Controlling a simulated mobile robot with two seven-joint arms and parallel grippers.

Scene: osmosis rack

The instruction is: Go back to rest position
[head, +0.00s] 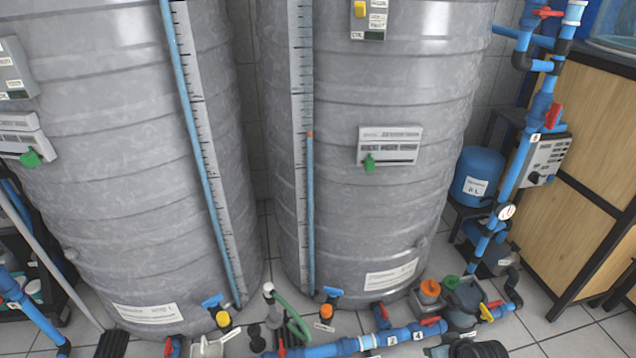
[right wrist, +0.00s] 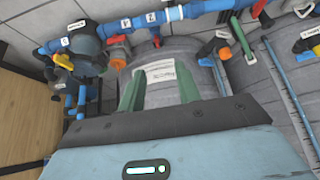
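My right gripper (right wrist: 158,92) shows in the right wrist view, with two green fingers held apart and nothing visible between them. Beyond the fingers are the lower wall of a grey tank (right wrist: 205,62) and its white label, which appear upside down. I cannot tell whether the fingers touch the tank. I cannot make out either gripper in the head view. My left gripper is in neither view.
Two large ribbed grey tanks, left (head: 120,150) and right (head: 400,95), fill the head view. Blue piping (head: 370,341) with valves runs along the floor. A blue pressure vessel (head: 477,172) and a wooden cabinet (head: 590,185) stand at the right.

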